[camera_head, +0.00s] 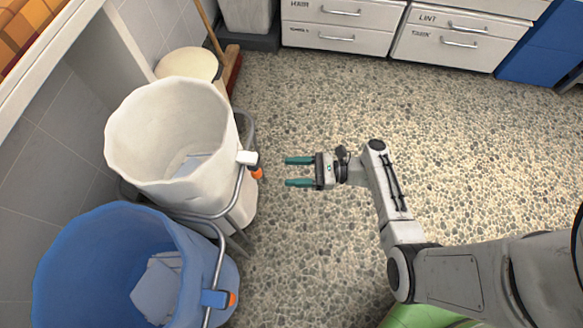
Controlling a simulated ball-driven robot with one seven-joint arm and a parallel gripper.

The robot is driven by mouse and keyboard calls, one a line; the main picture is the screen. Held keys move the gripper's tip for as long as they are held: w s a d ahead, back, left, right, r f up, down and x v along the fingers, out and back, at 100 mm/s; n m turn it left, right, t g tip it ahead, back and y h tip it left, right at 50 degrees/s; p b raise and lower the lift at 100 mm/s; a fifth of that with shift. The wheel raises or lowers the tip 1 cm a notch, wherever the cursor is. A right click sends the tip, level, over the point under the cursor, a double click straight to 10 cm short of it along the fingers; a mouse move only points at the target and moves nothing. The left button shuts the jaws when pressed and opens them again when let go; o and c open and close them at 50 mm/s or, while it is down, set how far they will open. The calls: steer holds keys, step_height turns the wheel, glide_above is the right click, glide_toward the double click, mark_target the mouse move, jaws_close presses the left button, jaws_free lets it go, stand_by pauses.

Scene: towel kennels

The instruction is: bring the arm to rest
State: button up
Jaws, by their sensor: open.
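My gripper (299,171) is at the middle of the head view, with its two teal fingers spread apart and pointing left. Nothing is between the fingers. My arm (388,190) reaches in from the lower right, bent at its joints, and holds the gripper above the pebbled floor (330,95). The fingertips are to the right of the white bin (130,140) and appear apart from it.
A blue bin (75,260) stands at the lower left; both bins hold pale cloths. Metal frames with orange-tipped clips (249,160) edge them. A cream bucket (188,64) and broom (232,70) stand behind. Drawers (335,34) line the back. The floor at right is clear.

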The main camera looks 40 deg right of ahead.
stand_by(0.4)
steer(key=s+a+f+n+g+h, duration=0.1)
steer(key=s+a+n+g+h, duration=0.15)
steer(key=s+n+g, duration=0.5)
steer(key=s+a+f+n+g+h, duration=0.15)
steer(key=s+n+g+h, duration=0.3)
steer(key=n, duration=0.65)
steer(key=s+d+r+n+h, duration=0.2)
steer(key=r+n+h, duration=0.1)
steer(key=r+n, duration=0.15)
steer(key=s+d+r+n+h, duration=0.2)
steer(key=r+n+h, duration=0.1)
steer(key=r, duration=0.3)
step_height(320, 180, up, 26)
steer(key=p, duration=2.6)
steer(key=shift+d+n, duration=0.2)
steer(key=shift+n, duration=0.1)
